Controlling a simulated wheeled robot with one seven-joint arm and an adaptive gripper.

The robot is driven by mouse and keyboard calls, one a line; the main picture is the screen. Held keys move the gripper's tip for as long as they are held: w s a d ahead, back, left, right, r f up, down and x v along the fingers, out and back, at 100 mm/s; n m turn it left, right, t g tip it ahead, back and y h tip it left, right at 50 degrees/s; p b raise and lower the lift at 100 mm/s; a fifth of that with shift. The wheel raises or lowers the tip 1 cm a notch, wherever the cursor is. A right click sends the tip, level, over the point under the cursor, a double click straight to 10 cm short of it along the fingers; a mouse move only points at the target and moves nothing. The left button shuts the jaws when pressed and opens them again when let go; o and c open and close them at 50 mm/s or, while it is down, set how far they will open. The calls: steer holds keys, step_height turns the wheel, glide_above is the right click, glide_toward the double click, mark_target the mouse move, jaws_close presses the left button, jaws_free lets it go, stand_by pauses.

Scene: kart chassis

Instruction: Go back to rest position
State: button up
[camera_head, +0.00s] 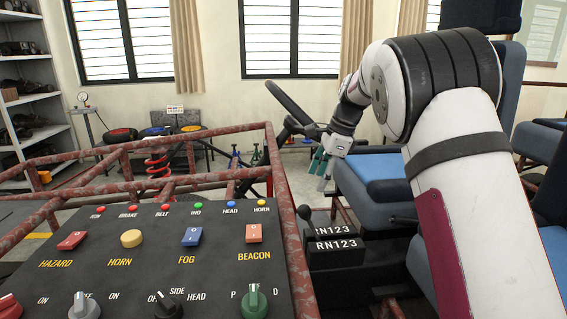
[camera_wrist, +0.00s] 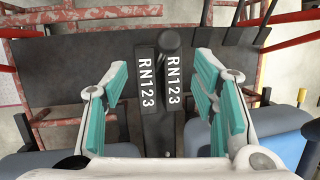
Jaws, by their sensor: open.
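My arm reaches forward on the right of the head view, over the blue seats. My gripper (camera_head: 323,168) hangs from it in mid-air, pointing down, between the steering wheel (camera_head: 291,103) and the seat. In the wrist view my gripper (camera_wrist: 163,95) shows two teal-padded fingers spread wide apart with nothing between them. Beyond the fingers lie two black blocks marked RN123 (camera_wrist: 146,80), with a dark lever with a round knob (camera_wrist: 169,42) beside the lettering. The blocks also show in the head view (camera_head: 336,257), below my gripper and apart from it.
A black switch panel (camera_head: 140,245) with rockers, knobs and coloured lamps fills the lower left. A rusty red tube frame (camera_head: 285,190) runs around it. A blue seat (camera_head: 375,180) stands close by my arm. Shelves (camera_head: 22,85) stand at the far left.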

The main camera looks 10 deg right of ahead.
steer(key=s+r+n+p, duration=0.25)
steer(key=s+r, duration=0.25)
steer(key=s, duration=0.3)
steer(key=s+d+r+n+t+p, duration=0.1)
steer(key=s+r+n, duration=0.2)
steer(key=s+r, duration=0.35)
steer(key=s+r+n+p, duration=0.1)
steer(key=s+r+n, duration=0.2)
steer(key=s, duration=0.7)
steer(key=s+f+n+t+h+p, duration=0.1)
steer(key=s+n, duration=0.9)
steer(key=s, duration=1.4)
steer(key=d+f+h+p, duration=0.1)
steer(key=h+p, duration=0.1)
steer(key=p, duration=0.1)
steer(key=shift+s, duration=0.25)
steer(key=shift+d, duration=0.1)
